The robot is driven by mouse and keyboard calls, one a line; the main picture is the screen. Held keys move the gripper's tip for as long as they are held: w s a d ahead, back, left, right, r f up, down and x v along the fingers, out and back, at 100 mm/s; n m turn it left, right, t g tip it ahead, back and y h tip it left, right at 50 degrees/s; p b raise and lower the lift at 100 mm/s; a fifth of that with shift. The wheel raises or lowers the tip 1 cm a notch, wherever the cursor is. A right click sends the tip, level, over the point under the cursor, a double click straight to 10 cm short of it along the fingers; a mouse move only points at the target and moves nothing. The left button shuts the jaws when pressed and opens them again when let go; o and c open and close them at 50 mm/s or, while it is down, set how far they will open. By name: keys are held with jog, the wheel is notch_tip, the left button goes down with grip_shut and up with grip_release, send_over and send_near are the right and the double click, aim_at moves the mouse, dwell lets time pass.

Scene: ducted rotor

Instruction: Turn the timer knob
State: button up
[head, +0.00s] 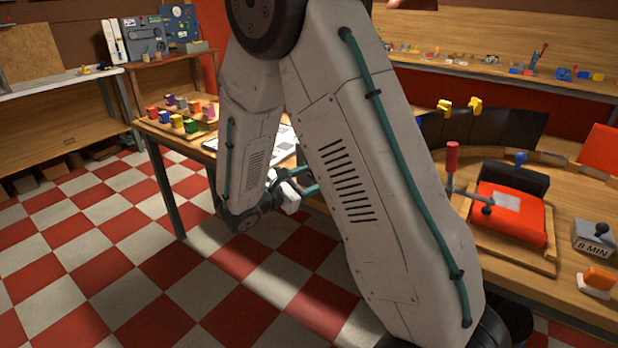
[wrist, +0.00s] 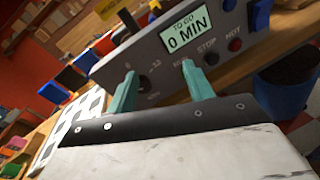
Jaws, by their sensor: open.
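In the wrist view a grey control panel (wrist: 118,66) carries a lit display (wrist: 187,37) reading "TO GO 0 MIN". A dark round dial (wrist: 144,85) with small scale marks shows below the display, beside my left finger. It looks like the timer knob, but it is small and partly hidden by that finger. My gripper (wrist: 160,75) is open, its two teal fingers pointing at the panel, with the dial's visible part between them near the left one. I cannot tell whether they touch the panel. In the head view my gripper (head: 292,188) is partly hidden behind my arm.
Checkered floor (head: 100,235) is open at left.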

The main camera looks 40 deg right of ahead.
aim_at(312, 175)
jog(key=w+a+f+n+t, duration=0.2)
jog(key=w+f+n+t, duration=0.2)
jog(key=f, duration=0.1)
jog(key=x, duration=0.8)
jog(key=shift+r, duration=0.1)
jog(key=c, duration=1)
